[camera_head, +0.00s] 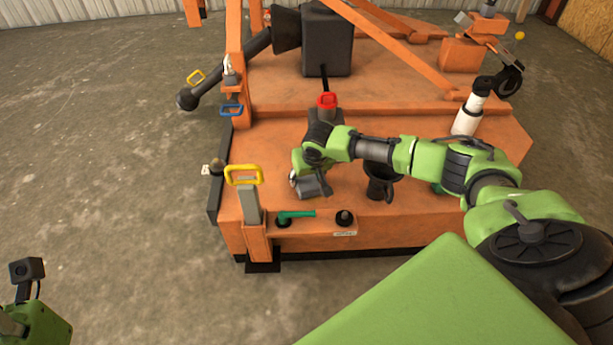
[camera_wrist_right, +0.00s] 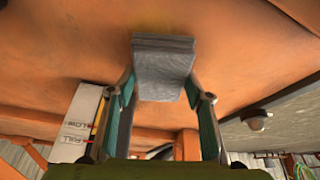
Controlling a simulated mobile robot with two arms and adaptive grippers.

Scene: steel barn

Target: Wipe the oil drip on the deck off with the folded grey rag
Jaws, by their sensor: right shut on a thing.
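The folded grey rag (camera_head: 308,188) is on or just above the orange deck (camera_head: 410,220), left of a black cup-shaped fitting. My right gripper (camera_head: 305,178) is over the deck with its fingers pointing down, shut on the rag. In the right wrist view, the layered rag (camera_wrist_right: 163,65) is between the two fingertips (camera_wrist_right: 160,90) and sticks out past them. I cannot tell whether it touches the deck. I see no clear oil drip; the gripper and rag hide part of the deck. Only my left wrist shows at bottom left; its fingers are out of frame.
A yellow-handled lever (camera_head: 244,176), a green-handled valve (camera_head: 296,214) and a black knob (camera_head: 344,217) line the front edge. A red-capped part (camera_head: 327,101) stands behind the gripper. The black fitting (camera_head: 379,185) is close on its right. A white cylinder (camera_head: 468,115) stands farther right.

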